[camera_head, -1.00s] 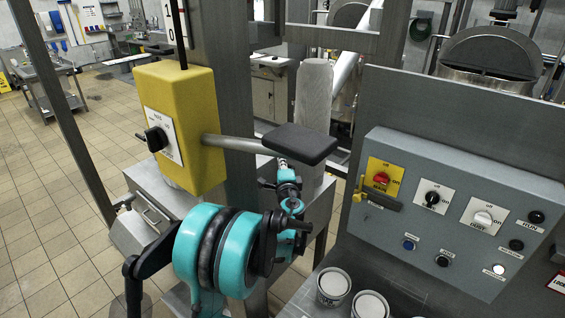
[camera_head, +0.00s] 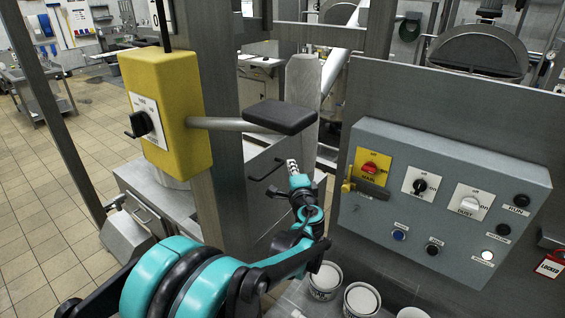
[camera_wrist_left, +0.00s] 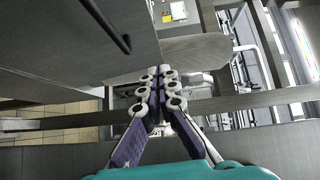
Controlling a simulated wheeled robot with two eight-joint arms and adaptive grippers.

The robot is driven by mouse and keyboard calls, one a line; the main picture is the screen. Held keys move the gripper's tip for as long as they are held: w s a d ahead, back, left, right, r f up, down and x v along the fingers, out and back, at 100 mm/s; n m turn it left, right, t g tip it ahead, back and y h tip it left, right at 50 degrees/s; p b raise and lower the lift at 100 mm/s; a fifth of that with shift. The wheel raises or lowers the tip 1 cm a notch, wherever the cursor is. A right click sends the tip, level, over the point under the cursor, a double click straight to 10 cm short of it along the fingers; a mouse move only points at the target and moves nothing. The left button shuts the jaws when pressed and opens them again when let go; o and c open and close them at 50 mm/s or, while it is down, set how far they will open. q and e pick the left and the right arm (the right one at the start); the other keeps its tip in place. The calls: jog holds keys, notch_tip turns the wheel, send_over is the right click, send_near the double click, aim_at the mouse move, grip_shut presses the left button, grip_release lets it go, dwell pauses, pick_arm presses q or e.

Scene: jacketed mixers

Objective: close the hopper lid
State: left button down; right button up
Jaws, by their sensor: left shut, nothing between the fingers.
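My left gripper (camera_head: 293,167) points up and away, just below a dark flat pad, with its fingers shut and empty. In the left wrist view its fingertips (camera_wrist_left: 161,78) are together. A grey metal panel (camera_wrist_left: 60,45) with a dark bar handle (camera_wrist_left: 108,28) fills the upper left there, apart from the fingertips; I cannot tell whether it is the hopper lid. In the head view a dark bent handle (camera_head: 264,168) shows just left of the gripper, beside a steel cabinet (camera_head: 150,190). No hopper lid is clearly identifiable. My right gripper is out of view.
A yellow switch box (camera_head: 165,110) on a post carries an arm with the dark pad (camera_head: 281,117). A grey control panel (camera_head: 440,205) stands at right. White tubs (camera_head: 360,300) sit below it. A round vessel (camera_head: 480,52) stands behind.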

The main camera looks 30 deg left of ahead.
pick_arm(q)
jog(key=x, duration=0.4)
jog(key=b+x, duration=0.1)
jog(key=x, duration=0.4)
jog(key=b+x, duration=0.1)
jog(key=x, duration=0.4)
jog(key=shift+f, duration=0.35)
jog(key=shift+w+a+h, duration=0.15)
jog(key=shift+a+h, duration=0.15)
jog(key=shift+a, duration=0.2)
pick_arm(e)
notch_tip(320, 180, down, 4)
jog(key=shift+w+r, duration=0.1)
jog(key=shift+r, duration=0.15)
